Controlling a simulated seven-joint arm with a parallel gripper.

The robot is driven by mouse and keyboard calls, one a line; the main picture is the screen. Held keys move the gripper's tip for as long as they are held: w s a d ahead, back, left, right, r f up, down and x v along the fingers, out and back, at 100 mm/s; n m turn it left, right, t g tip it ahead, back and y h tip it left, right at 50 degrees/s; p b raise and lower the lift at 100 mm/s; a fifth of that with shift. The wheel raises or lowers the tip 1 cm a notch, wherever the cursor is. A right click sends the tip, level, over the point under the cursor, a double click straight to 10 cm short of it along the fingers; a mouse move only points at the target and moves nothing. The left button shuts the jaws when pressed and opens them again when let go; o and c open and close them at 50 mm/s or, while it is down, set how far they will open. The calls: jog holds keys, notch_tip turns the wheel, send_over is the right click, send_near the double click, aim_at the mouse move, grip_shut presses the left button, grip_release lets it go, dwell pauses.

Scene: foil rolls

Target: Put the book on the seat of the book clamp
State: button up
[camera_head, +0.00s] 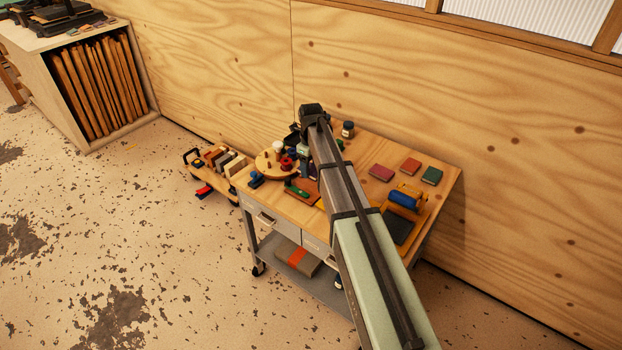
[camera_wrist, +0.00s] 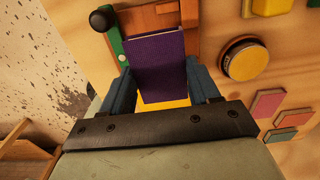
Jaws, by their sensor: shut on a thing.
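A purple book (camera_wrist: 158,55) stands between the two blue fingers of my gripper (camera_wrist: 159,72) in the wrist view, with a finger against each side. A yellow strip shows below its near edge. Beyond the book is an orange-brown wooden fixture with a green bar, which looks like the book clamp (camera_wrist: 152,17). A black knob sits at its left corner. The book covers much of it, and I cannot tell whether the two touch.
Maroon (camera_head: 381,173), red (camera_head: 410,165) and green (camera_head: 431,176) books lie flat on the table's right. A blue roll (camera_head: 404,198) on a yellow stand is nearer. A round wooden turntable (camera_head: 266,165) with small items stands left. A dark-lidded jar (camera_head: 348,129) stands at the back.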

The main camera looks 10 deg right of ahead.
aim_at(311, 184)
jog(key=shift+f, duration=2.7)
jog(key=shift+f, duration=0.15)
jog(key=o, duration=0.8)
notch_tip(311, 184, up, 12)
jog(key=shift+r, duration=0.15)
